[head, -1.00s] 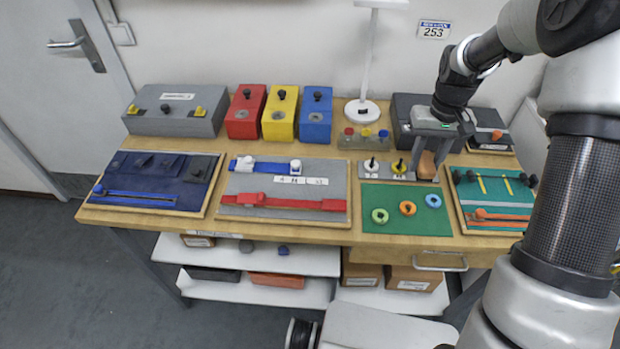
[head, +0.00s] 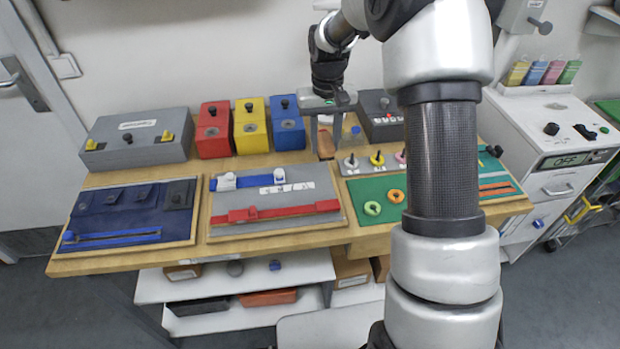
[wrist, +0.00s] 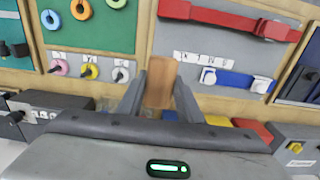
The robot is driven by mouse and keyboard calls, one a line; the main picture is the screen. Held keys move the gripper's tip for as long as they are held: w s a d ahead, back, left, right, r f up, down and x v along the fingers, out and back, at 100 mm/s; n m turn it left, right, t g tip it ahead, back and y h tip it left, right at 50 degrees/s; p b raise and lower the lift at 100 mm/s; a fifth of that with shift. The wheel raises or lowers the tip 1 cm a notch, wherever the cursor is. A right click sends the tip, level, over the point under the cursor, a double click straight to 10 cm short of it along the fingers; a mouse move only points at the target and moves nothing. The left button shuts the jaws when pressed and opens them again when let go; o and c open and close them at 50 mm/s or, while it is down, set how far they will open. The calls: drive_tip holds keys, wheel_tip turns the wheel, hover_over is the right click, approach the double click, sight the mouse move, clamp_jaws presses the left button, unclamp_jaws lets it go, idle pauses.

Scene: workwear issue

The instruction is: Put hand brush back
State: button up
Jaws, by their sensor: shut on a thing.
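My gripper (head: 325,140) is shut on a brown wooden-looking block, apparently the hand brush (head: 326,146). It is held above the back half of the bench (head: 260,163), right of the blue box and left of the row of ring pegs. In the wrist view, the hand brush (wrist: 161,85) sits between the two fingers of my gripper (wrist: 160,78). No bristles can be made out. I cannot tell whether its lower end touches the bench.
Red (head: 213,130), yellow (head: 250,125) and blue (head: 287,122) boxes stand at the back. A grey panel with red and blue straps (head: 275,200) lies in front. Ring pegs (head: 377,160) and a dark box (head: 380,108) are to the right.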

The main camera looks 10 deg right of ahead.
sight(323, 178)
wheel_tip(323, 178, down, 10)
drive_tip(key=shift+r, duration=0.2)
drive_tip(key=shift+f, duration=0.15)
drive_tip(key=shift+f, duration=0.15)
drive_tip(key=o, duration=0.9)
drive_tip(key=shift+o, duration=0.2)
drive_tip(key=shift+r, duration=0.2)
